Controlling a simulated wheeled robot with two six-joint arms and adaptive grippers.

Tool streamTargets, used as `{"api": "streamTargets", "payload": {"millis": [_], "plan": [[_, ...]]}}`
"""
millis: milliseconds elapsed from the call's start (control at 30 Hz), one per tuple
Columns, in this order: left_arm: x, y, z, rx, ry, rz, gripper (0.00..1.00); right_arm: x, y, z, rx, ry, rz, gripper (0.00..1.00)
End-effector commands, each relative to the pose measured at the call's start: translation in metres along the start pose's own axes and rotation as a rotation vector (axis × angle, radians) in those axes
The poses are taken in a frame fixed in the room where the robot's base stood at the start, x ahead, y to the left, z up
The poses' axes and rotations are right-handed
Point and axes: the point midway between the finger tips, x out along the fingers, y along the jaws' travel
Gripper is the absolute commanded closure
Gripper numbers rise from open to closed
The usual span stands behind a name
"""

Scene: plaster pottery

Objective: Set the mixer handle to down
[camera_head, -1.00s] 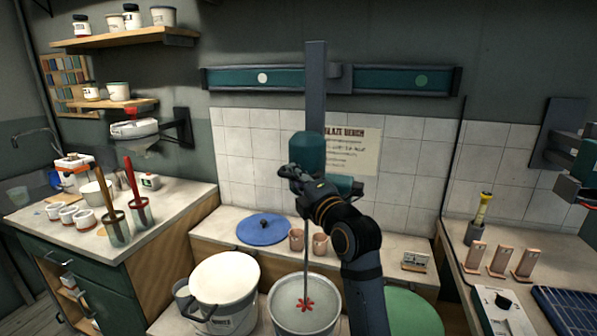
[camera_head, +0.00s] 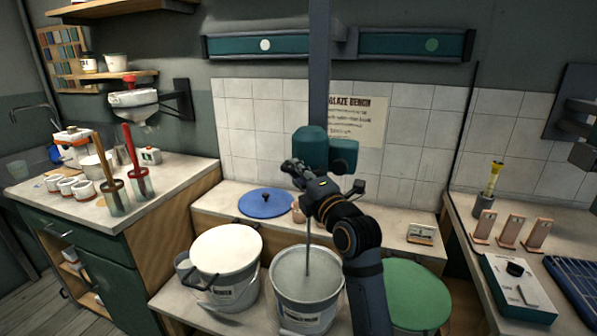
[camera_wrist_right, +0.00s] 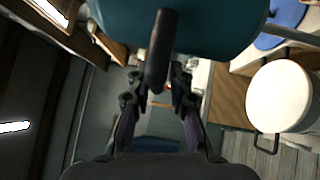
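The mixer has a teal head (camera_head: 310,147) on a grey upright column (camera_head: 319,60). Its thin shaft (camera_head: 308,250) runs down into the pale liquid of a grey bucket (camera_head: 306,313); no impeller shows above the liquid. In the right wrist view, a dark bar-shaped handle (camera_wrist_right: 160,50) stands out across the teal head (camera_wrist_right: 215,25). My right gripper (camera_head: 294,172) is just below and left of the head. In its wrist view the fingers (camera_wrist_right: 159,75) are apart, one on each side of the handle; contact is unclear. My left gripper is not in view.
A lidded white bucket (camera_head: 226,255) stands left of the mixing bucket, and a green round lid (camera_head: 415,295) lies right. A blue lid (camera_head: 265,202) lies behind on the bench. A side counter (camera_head: 160,190) holds pots and tools. A control box (camera_head: 518,290) stands at right.

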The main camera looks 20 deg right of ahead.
Motion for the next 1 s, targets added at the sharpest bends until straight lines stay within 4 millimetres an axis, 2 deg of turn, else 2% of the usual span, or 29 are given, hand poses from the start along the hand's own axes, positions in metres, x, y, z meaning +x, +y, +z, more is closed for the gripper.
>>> {"api": "streamTargets", "payload": {"millis": [33,133,467,800,1000], "plan": [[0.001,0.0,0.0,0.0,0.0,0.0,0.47,0.001,-0.007,-0.001,0.002,0.003,-0.015,0.76],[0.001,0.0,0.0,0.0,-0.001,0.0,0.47,0.0,-0.006,-0.001,0.001,0.003,-0.013,0.63],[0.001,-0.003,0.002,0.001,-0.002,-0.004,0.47,-0.003,-0.003,0.0,-0.001,0.0,-0.005,0.63],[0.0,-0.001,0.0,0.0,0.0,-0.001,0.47,-0.062,-0.005,0.0,-0.003,0.001,-0.01,0.63],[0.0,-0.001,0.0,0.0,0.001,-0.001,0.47,-0.075,-0.004,-0.001,0.0,0.002,-0.008,0.63]]}}
